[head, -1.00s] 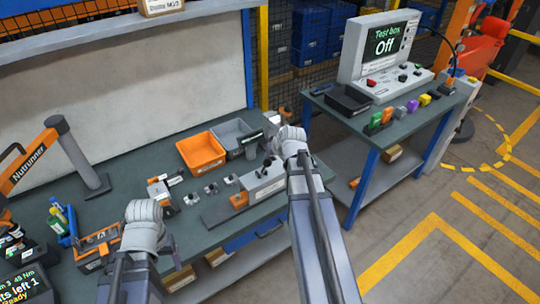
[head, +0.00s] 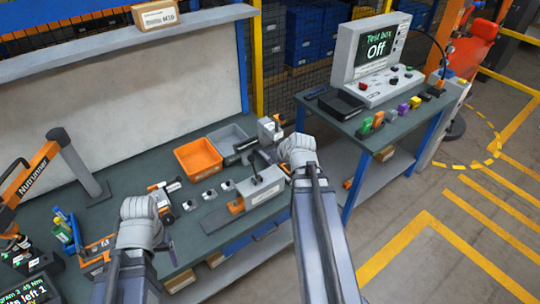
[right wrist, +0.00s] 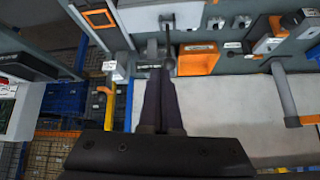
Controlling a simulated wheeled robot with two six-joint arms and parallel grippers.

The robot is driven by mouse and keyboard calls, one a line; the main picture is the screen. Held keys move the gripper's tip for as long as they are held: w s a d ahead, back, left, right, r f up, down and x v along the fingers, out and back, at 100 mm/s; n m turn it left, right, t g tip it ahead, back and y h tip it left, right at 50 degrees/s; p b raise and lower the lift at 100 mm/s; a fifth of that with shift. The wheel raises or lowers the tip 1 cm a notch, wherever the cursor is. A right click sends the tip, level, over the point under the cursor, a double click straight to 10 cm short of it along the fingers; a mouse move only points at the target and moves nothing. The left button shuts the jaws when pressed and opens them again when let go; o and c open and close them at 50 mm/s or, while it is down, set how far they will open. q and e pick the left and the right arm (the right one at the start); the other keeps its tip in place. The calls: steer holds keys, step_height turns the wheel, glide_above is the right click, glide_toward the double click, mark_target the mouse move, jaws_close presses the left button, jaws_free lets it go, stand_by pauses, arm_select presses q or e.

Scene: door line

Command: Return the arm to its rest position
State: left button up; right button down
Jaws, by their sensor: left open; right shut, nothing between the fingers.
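My left gripper (head: 168,240) hangs over the front of the green workbench (head: 130,190), to the right of the left wrist's grey cover. It is open and holds nothing. My right gripper shows in the right wrist view (right wrist: 168,68), its dark fingers shut together with nothing between them. In the head view its fingers are mostly hidden by my right wrist, which is above the bench's right end, beside the grey fixture (head: 262,188).
An orange bin (head: 198,158) and a grey bin (head: 228,137) stand behind the fixture. The nutrunner (head: 45,165) is at the left. On the right, a side table (head: 345,125) carries the test box (head: 372,55), reading "Off", and several coloured parts. Marked floor is clear beyond.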

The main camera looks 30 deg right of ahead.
steer(key=s+a+f+n+g+b, duration=0.1)
steer(key=s+a+f, duration=0.3)
steer(key=a, duration=0.6)
steer(key=s+a+f+n+g+b, duration=0.2)
steer(key=s+a+f+g+b, duration=0.2)
steer(key=a, duration=0.7)
steer(key=s+a+f+n+g+h+b, duration=0.1)
steer(key=s+a+f, duration=0.4)
steer(key=a, duration=0.5)
steer(key=shift+s+a+n+g+b, duration=0.35)
steer(key=shift+n+g+b, duration=0.25)
steer(key=shift+g+b, duration=0.55)
